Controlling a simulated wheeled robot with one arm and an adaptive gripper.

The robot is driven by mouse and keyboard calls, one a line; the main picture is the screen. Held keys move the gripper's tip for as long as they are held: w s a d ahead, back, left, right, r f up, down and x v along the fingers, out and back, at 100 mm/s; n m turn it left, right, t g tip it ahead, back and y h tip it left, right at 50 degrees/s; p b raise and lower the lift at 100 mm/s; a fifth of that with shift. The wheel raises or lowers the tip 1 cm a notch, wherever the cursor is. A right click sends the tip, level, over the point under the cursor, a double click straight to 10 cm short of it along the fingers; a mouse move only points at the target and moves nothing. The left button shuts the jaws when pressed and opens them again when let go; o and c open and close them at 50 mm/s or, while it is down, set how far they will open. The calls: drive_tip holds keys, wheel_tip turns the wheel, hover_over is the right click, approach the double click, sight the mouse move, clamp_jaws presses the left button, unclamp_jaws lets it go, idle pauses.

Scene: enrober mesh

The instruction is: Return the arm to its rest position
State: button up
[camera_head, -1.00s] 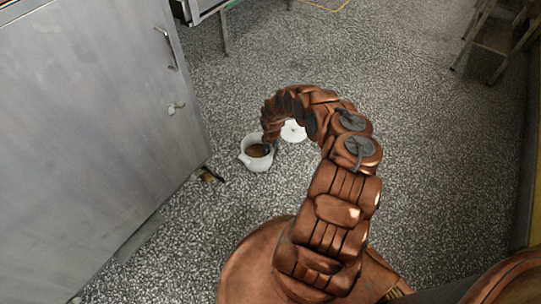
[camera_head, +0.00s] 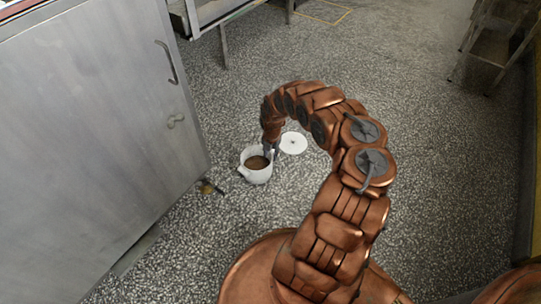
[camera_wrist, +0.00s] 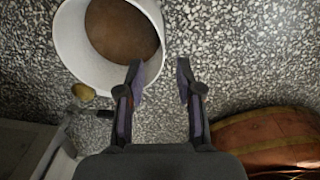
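My gripper (camera_wrist: 158,75) is open and empty in the wrist view, with speckled floor showing between its two fingers. In the head view my copper arm arches forward and its gripper (camera_head: 270,148) points down beside a white pot. The white pot (camera_wrist: 83,55) stands on the floor with brown contents; its rim is close to the left finger in the wrist view, and I cannot tell whether they touch. The pot also shows in the head view (camera_head: 257,175), just below and left of the gripper.
A white disc (camera_head: 293,143) lies on the floor right of the pot. A grey metal cabinet (camera_head: 95,120) with a handle fills the left. A small yellowish item (camera_head: 206,187) lies by its base. A metal table stands at the top, a ladder-like stand (camera_head: 492,45) at upper right. Floor at right is clear.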

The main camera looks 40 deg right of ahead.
idle(0.4)
